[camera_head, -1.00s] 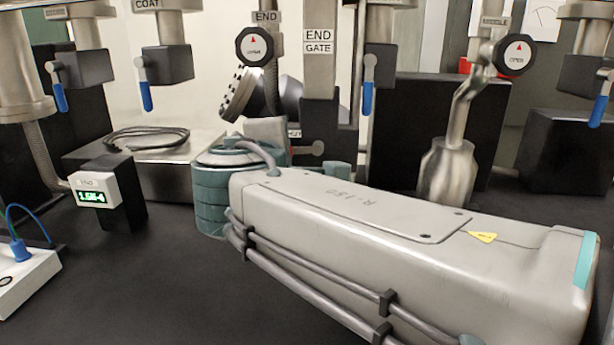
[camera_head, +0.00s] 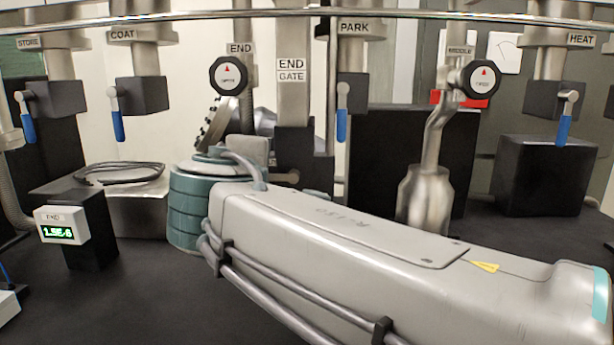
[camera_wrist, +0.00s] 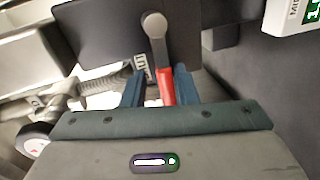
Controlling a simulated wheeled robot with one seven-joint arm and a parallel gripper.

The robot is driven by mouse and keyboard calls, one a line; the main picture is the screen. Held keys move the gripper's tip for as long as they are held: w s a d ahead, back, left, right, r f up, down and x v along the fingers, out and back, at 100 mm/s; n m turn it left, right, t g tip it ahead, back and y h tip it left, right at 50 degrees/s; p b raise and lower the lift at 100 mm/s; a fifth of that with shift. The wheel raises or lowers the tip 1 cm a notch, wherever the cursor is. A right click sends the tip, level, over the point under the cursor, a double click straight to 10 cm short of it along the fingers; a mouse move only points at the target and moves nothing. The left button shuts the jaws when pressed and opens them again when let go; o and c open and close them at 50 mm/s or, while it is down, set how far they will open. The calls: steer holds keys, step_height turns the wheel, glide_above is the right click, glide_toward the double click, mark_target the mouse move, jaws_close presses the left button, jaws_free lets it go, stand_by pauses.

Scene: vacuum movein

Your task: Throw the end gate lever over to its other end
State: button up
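The end gate post carries an END GATE label (camera_head: 291,70) in the head view. In the wrist view the lever (camera_wrist: 157,45) has a grey arm hanging from a round pivot on a dark plate, with a red handle (camera_wrist: 166,88) at its lower end. My gripper (camera_wrist: 160,82) has its two blue fingers apart, one on each side of the red handle. A gap shows on the left; the right finger is close, and I cannot tell whether it touches. In the head view my arm hides my fingertips and the red handle.
Blue-handled levers hang on dark boxes at COAT (camera_head: 118,125), PARK (camera_head: 342,122) and HEAT (camera_head: 564,130). A round END valve knob (camera_head: 228,77) is left of the gate post. A green END readout (camera_head: 62,226) stands at left. A metal flask-shaped vessel (camera_head: 424,200) stands behind my arm.

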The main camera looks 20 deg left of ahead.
steer(key=shift+o, duration=0.3)
steer(key=shift+s, duration=0.1)
steer(key=p+v, duration=0.1)
steer(key=v, duration=1.2)
steer(key=shift+s+r, duration=0.2)
steer(key=shift+s, duration=0.15)
steer(key=shift+d, duration=0.1)
steer(key=w+d+f+m+g+h+p, duration=0.35)
steer(key=w+d+p, duration=0.2)
steer(key=d, duration=0.45)
steer(key=w+d+f+m+g+h+p, duration=0.25)
steer(key=w+d+m+p, duration=0.25)
steer(key=d+p, duration=0.3)
steer(key=s+d+f+m+g+p, duration=0.2)
steer(key=d+m+p, duration=0.3)
steer(key=d, duration=0.3)
steer(key=s+d+f+m+g+p, duration=0.2)
steer(key=s+d+m+g+p, duration=0.2)
steer(key=d+m, duration=0.3)
steer(key=shift+s+d+f+y+p, duration=0.35)
steer(key=shift+d+p, duration=0.3)
steer(key=shift+d, duration=0.45)
